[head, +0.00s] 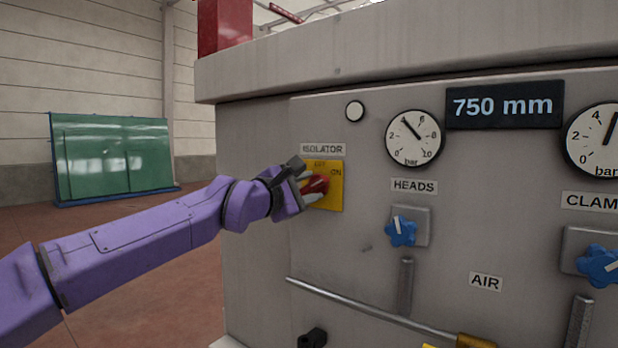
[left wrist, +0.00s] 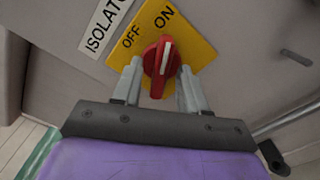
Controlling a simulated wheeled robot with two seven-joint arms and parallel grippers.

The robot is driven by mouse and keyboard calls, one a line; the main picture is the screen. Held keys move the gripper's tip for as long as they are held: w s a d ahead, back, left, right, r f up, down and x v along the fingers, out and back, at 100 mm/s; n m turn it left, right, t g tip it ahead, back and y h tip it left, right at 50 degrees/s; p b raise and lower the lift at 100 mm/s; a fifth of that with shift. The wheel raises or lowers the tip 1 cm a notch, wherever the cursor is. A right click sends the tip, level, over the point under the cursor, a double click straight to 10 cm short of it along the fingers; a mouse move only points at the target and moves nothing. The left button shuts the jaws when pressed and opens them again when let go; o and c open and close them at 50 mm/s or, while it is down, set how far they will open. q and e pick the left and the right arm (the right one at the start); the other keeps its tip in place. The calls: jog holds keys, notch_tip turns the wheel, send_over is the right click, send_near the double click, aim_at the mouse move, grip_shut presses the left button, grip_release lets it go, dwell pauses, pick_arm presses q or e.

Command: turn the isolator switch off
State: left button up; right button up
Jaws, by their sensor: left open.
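The isolator switch is a red rotary knob (head: 317,186) on a yellow plate (head: 335,197), under an ISOLATOR label on the machine's grey front panel. The plate carries the words OFF and ON. In the left wrist view the red knob (left wrist: 160,69) has a white mark that points up, about toward the word ON. My left gripper (head: 312,187) is at the knob and open. In the left wrist view its two grey fingers (left wrist: 158,84) stand on either side of the knob; I cannot tell whether they touch it. My right gripper is not in view.
To the right on the panel are pressure gauges (head: 414,138), a 750 mm display (head: 505,104) and blue knobs (head: 402,231). A metal rod (head: 375,314) runs below the switch. A green glass rack (head: 112,155) stands far left, with open floor before it.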

pick_arm(q)
jog(key=shift+w+d, duration=0.15)
jog(key=shift+w, duration=0.15)
jog(key=shift+c, duration=0.3)
grip_shut()
jog(key=shift+n, duration=0.3)
jog(key=n, duration=0.5)
jog(key=shift+f+n, duration=0.1)
jog(key=shift+n, duration=0.3)
jog(key=n+b, duration=0.1)
jog(key=n, duration=0.4)
jog(key=shift+d+n, duration=0.1)
jog(key=shift+n, duration=0.3)
